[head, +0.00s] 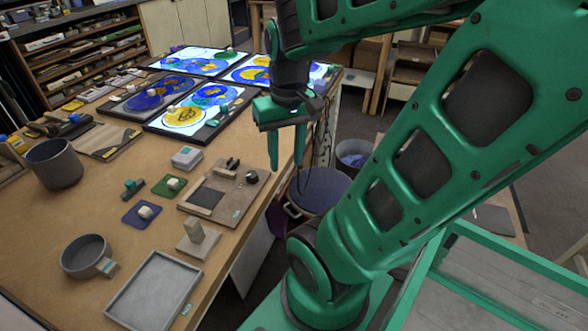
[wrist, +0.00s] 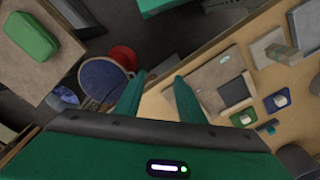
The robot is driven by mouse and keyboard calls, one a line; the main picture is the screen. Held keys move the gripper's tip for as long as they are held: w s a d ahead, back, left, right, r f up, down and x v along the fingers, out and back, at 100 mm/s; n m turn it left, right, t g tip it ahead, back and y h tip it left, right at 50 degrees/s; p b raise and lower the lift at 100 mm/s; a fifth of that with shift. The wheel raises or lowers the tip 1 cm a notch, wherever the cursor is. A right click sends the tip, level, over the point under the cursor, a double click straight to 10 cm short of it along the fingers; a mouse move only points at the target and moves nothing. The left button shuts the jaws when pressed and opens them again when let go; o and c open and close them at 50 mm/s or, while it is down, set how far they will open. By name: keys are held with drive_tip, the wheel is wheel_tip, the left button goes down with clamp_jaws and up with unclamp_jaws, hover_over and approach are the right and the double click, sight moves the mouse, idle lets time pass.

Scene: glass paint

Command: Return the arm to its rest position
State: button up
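My gripper (head: 286,165) hangs pointing down beyond the right edge of the wooden worktable (head: 120,210) in the head view. Its two green fingers are apart with nothing between them. In the wrist view the fingers of my gripper (wrist: 159,82) also stand apart and empty, over the strip where the table edge meets the floor. My green arm is bent, with its upper links raised across the right of the head view.
Lit panels with coloured glass discs (head: 210,95) lie at the table's back. A dark pot (head: 55,163), a round dish (head: 86,256), a grey tray (head: 152,290) and a board with a dark square (head: 215,195) stand nearer.

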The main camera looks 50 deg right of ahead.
drive_tip(key=shift+m+g, duration=0.4)
drive_tip(key=s, duration=0.1)
drive_tip(key=s+a, duration=0.1)
drive_tip(key=s, duration=0.2)
drive_tip(key=shift+s+a+f, duration=0.2)
drive_tip(key=shift+s+f, duration=0.1)
drive_tip(key=shift+f, duration=0.1)
drive_tip(key=shift+w+f, duration=0.25)
drive_tip(key=shift+w, duration=0.45)
drive_tip(key=shift+s, duration=0.1)
drive_tip(key=shift+c, duration=0.5)
